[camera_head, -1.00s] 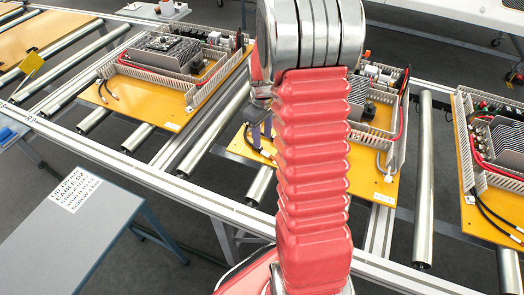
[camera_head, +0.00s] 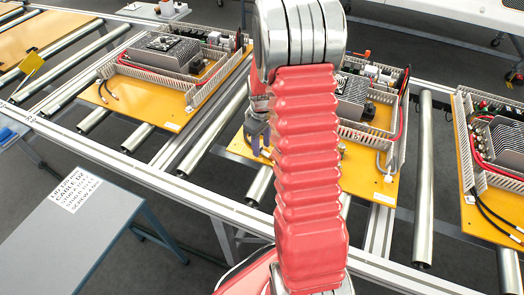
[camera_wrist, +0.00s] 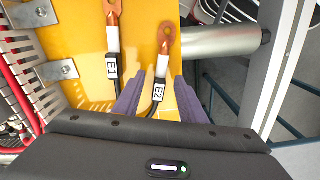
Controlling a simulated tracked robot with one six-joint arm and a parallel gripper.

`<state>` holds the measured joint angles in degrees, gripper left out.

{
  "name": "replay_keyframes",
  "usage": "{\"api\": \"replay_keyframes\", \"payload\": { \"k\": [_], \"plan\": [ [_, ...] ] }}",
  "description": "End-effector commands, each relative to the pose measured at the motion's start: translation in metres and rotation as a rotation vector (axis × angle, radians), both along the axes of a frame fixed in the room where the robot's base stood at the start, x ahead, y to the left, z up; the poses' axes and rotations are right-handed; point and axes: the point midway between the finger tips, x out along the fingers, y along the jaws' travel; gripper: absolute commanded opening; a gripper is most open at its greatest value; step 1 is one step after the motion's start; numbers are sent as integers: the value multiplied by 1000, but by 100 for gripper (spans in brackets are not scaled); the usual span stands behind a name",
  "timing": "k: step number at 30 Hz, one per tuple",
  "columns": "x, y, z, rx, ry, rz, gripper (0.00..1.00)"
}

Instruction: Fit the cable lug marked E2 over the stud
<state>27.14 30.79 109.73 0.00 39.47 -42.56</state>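In the wrist view, the lug marked E2 (camera_wrist: 164,50) is a copper ring on a metal barrel, with a white E2 label (camera_wrist: 158,90) on its black cable. The two purple fingers of my gripper (camera_wrist: 157,86) are open, one on each side of the E2 label, with gaps showing. The E2 ring points away beyond the fingertips over the yellow board (camera_wrist: 85,90). The similar lug marked E1 (camera_wrist: 112,22) lies left of the left finger. I cannot make out a stud for certain; two metal tabs with round fasteners (camera_wrist: 58,71) stand at the left.
A slotted grey duct (camera_wrist: 28,75) and red cables run along the board's left side. A roller (camera_wrist: 220,40) and the frame rail (camera_wrist: 280,60) lie to the right. Similar boards (camera_head: 150,105) sit on the conveyor either side. A table with a printed sheet (camera_head: 75,190) stands at left front.

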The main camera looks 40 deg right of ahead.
Motion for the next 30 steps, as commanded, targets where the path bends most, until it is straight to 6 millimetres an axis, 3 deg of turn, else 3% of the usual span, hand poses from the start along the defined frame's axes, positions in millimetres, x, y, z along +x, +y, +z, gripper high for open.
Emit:
{"api": "replay_keyframes", "payload": {
  "k": [14,30],
  "plan": [
    [0,0,0,0,0,0,37],
    [0,0,0,0,0,1,0]
  ]
}}
